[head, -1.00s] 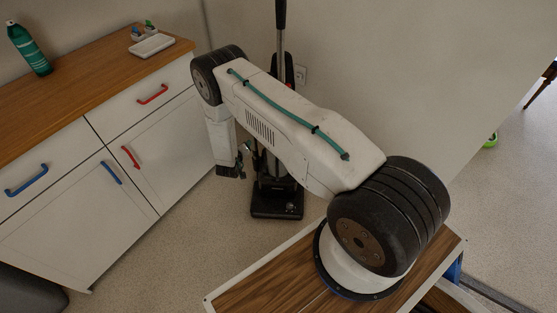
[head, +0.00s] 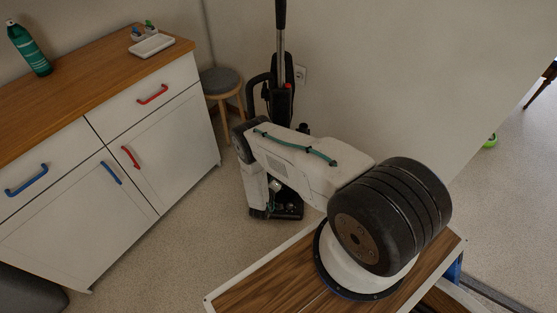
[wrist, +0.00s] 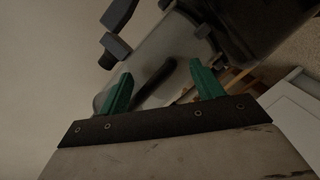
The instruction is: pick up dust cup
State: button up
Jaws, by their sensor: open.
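The dust cup (wrist: 150,55) looks like a grey, cloudy cylinder with a dark curved handle (wrist: 156,82) in the wrist view. It sits on the black upright vacuum (head: 283,75), which stands against the wall in the head view. My gripper (wrist: 161,70) is open, its two green fingers pointing at the cup, one on each side of the handle. I see no contact, and the remaining gap is hard to judge. In the head view my arm hides most of the cup and my fingers.
A white cabinet (head: 95,200) with a wooden top stands at the left, holding a green bottle (head: 29,48) and a white tray (head: 152,45). A round stool (head: 221,82) stands between cabinet and vacuum.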

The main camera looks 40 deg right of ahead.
jog(key=shift+x, duration=1.15)
grip_shut()
dwell(0.5)
